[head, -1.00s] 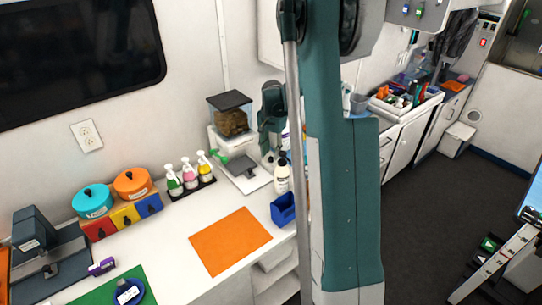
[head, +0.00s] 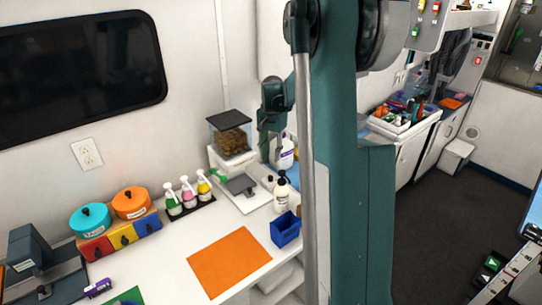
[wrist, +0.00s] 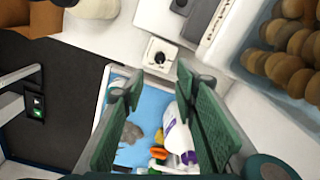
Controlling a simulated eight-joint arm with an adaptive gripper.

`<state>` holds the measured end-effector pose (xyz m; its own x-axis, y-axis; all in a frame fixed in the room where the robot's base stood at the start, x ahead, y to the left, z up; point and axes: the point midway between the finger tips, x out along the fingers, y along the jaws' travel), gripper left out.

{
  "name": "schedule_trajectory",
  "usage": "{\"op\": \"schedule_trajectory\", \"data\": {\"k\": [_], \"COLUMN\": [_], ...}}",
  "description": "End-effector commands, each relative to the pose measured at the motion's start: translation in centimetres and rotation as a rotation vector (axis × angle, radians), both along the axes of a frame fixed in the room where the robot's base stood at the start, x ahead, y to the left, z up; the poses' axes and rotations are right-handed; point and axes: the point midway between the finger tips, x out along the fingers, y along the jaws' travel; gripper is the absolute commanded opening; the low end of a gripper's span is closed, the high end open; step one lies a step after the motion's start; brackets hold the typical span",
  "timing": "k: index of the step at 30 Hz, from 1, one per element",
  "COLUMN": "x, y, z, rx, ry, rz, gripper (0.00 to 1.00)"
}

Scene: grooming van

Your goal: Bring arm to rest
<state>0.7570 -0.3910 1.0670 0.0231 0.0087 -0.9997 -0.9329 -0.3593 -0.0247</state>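My gripper (head: 273,155) hangs at the end of my teal arm above the counter's back edge, just right of the lidded bin of brown treats (head: 233,140). In the wrist view my gripper (wrist: 158,85) has its two green-padded fingers spread apart with nothing held between them. A white bottle with a purple label (wrist: 178,140) shows in the gap, below the fingers, over a blue surface (wrist: 118,150). The same bottle shows beside the gripper in the head view (head: 288,155). My large arm link hides part of the counter's right end.
A second counter with a filled tray (head: 400,122) stands behind right.

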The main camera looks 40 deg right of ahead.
Motion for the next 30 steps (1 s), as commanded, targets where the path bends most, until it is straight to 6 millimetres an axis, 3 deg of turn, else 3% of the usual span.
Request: {"op": "schedule_trajectory", "data": {"k": [17,23,30], "x": [-0.3,-0.8,-1.8], "y": [0.1,1.7,4.8], "z": [0.3,1.4,3.7], "rx": [-0.002,-0.011,-0.029], "ry": [-0.002,-0.016,-0.046], "rz": [0.002,0.036,0.105], "gripper": [0.29,0.29,0.29]}}
